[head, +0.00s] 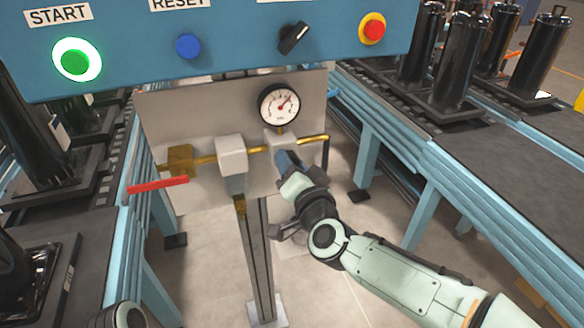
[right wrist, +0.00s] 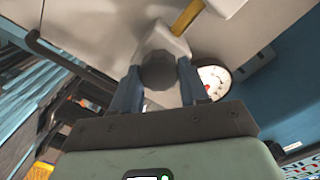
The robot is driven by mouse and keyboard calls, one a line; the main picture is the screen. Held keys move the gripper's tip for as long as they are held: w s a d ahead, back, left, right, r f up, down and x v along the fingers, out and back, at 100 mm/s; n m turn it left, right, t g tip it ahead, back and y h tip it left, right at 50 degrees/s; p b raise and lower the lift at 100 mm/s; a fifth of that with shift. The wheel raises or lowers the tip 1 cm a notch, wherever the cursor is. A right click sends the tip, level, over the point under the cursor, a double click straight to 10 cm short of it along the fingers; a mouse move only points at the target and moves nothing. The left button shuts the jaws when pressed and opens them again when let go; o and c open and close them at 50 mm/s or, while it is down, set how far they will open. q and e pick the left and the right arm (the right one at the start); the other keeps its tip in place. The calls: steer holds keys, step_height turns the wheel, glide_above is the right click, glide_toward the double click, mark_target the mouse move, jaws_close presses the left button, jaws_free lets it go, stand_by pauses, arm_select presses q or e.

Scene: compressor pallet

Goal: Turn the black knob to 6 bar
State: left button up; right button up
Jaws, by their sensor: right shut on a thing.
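My right gripper (head: 289,162) reaches up to the pale regulator body (head: 280,142) on the brass pipe, below the gauge. In the right wrist view its two blue-grey fingers stand on either side of the dark round knob (right wrist: 158,71), shut on it. The knob is hidden behind the fingers in the head view. The round white pressure gauge (head: 279,104) has a red needle pointing up and right; its numbers are too small to read surely. Part of the gauge also shows in the right wrist view (right wrist: 213,80). My left gripper is out of view.
Above hangs a blue panel (head: 220,55) with a lit green START button (head: 76,60), a blue button (head: 188,46), a black selector (head: 294,38) and a red button (head: 374,29). A red lever (head: 157,185) sticks out left. Conveyors (head: 480,165) flank the post.

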steer(key=shift+f, duration=0.1)
stand_by(0.3)
steer(key=o, duration=1.1)
steer(key=shift+c, duration=0.2)
steer(key=v, duration=1.3)
steer(key=shift+s, duration=0.25)
